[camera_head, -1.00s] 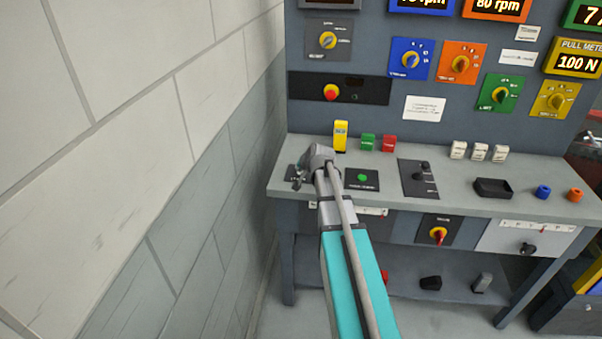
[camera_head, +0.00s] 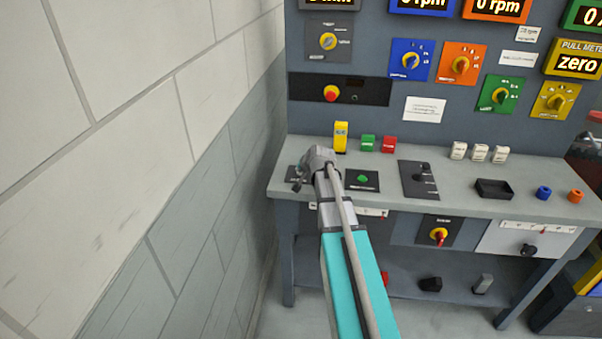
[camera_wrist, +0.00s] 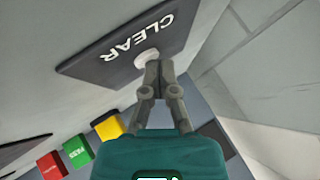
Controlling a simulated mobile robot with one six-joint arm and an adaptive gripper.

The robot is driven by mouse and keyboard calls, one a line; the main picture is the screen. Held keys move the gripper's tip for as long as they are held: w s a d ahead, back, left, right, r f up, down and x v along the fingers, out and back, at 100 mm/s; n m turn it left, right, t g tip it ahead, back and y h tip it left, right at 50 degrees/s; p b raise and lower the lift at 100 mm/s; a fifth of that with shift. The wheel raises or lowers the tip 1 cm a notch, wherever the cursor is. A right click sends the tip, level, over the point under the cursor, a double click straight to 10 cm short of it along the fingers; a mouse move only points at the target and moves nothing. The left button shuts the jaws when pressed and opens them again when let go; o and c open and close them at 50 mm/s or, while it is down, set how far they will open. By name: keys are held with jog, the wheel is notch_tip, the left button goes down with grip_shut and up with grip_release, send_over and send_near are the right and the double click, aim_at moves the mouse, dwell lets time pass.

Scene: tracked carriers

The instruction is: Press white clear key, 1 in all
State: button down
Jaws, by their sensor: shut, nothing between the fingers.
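The dark plate marked CLEAR (camera_wrist: 115,47) fills the top of the wrist view. The round white clear key (camera_wrist: 147,58) sits on it beside the lettering, partly covered by my fingers. My gripper (camera_wrist: 159,66) is shut and empty, its fingertips at the key and seemingly touching it. I cannot tell how far the key is pressed. In the head view my gripper (camera_head: 299,186) is down at the left end of the bench top, hiding most of the plate and the key.
A pull meter display (camera_head: 579,64) reads zero and an orange display (camera_head: 497,8) reads 0 rpm. A green button plate (camera_head: 362,180) is just right of my arm. Yellow (camera_head: 341,137), green (camera_head: 368,143) and red (camera_head: 389,144) blocks stand behind. A wall (camera_head: 150,150) is close on the left.

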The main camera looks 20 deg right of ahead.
aim_at(300, 174)
jog(key=shift+r+p, duration=0.6)
jog(key=shift+r, duration=0.15)
jog(key=shift+r, duration=0.1)
jog(key=shift+r+p, duration=2.45)
jog(key=shift+p, duration=0.05)
jog(key=shift+s+a+f, duration=0.15)
jog(key=shift+a, duration=0.2)
jog(key=s+a+f+n+g+p, duration=0.2)
jog(key=s+a+n+g, duration=0.6)
jog(key=s+a, duration=1.3)
jog(key=shift+s+a+f+n+g, duration=0.4)
jog(key=shift+s+g, duration=0.2)
jog(key=shift+s, duration=1.45)
